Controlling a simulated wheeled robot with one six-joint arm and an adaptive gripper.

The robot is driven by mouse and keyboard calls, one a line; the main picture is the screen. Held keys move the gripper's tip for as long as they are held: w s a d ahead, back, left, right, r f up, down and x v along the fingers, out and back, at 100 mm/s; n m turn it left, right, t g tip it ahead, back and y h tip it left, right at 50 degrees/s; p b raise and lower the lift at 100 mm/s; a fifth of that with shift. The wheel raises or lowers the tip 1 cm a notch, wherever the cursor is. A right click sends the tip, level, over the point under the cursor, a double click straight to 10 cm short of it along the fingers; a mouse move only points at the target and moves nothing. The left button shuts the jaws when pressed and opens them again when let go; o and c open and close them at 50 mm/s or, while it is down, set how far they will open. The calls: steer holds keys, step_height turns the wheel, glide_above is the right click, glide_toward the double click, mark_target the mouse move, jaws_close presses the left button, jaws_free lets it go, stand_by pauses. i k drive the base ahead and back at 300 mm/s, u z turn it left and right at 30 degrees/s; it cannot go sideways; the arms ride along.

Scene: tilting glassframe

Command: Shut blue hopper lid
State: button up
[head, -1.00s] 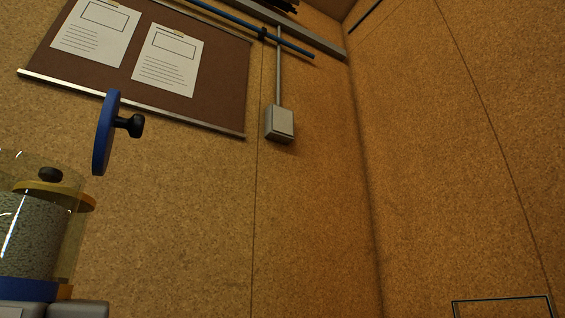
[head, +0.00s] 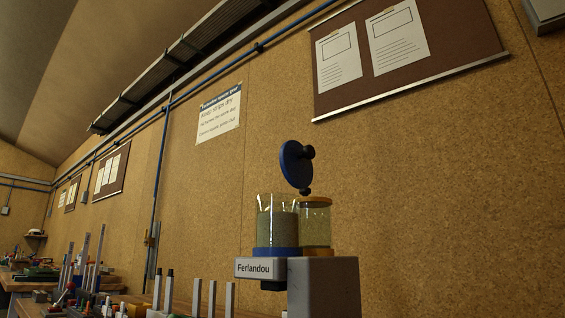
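The blue hopper lid (head: 292,163) stands tipped up and open above the hopper, with a dark knob on its right side. Below it is the clear blue-based hopper (head: 277,222), filled with grey-green granules. Beside it on the right is a second clear hopper (head: 315,224) with a yellow-orange lid that lies shut. Both sit on a grey machine (head: 325,285) with a label reading "Ferlandou". My gripper is not in view.
A bench with several upright bars (head: 198,296) and small parts runs along the lower left. A cork wall with a brown notice board (head: 465,40) and a white poster (head: 219,115) stands behind. The air around the lid is clear.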

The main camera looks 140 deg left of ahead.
mark_target(295, 159)
steer(key=u, duration=4.3)
steer(key=k, duration=0.5)
steer(key=i, duration=0.5)
steer(key=z, duration=0.05)
